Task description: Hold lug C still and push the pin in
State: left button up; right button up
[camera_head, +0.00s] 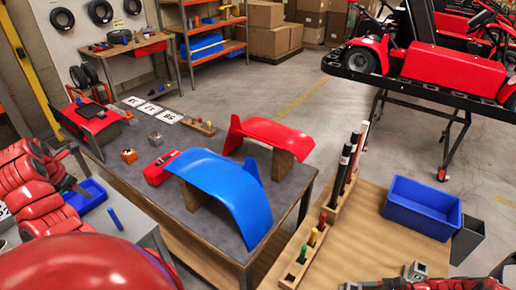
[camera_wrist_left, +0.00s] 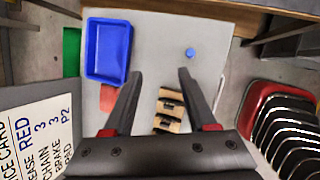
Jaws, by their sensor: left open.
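My left gripper (camera_head: 78,172) is open and empty at the left of the head view. Its two dark fingers also show in the left wrist view (camera_wrist_left: 160,92), apart above a light grey table top. A small blue pin (camera_head: 115,218) stands upright on that table; its round top shows beyond the right finger in the wrist view (camera_wrist_left: 190,52). A wooden block with dark slots (camera_wrist_left: 168,112) lies between and below the fingers; I cannot tell whether lug C is there. Part of my right arm (camera_head: 445,286) shows at the bottom right; its gripper is not clear.
A blue tray (camera_wrist_left: 108,50) lies beside the pin, left of the fingers. In the head view, a dark table (camera_head: 150,205) carries a blue fender (camera_head: 225,190) and a red fender (camera_head: 270,135). A wooden bench with a blue bin (camera_head: 422,208) is at the right.

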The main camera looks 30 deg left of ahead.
pick_arm(q)
jog(key=d+n, duration=0.5)
jog(key=shift+n, duration=0.7)
jog(key=x, duration=0.8)
jog(key=w+d+x, duration=0.1)
jog(key=x, duration=0.4)
jog(key=shift+r, duration=0.1)
grip_shut()
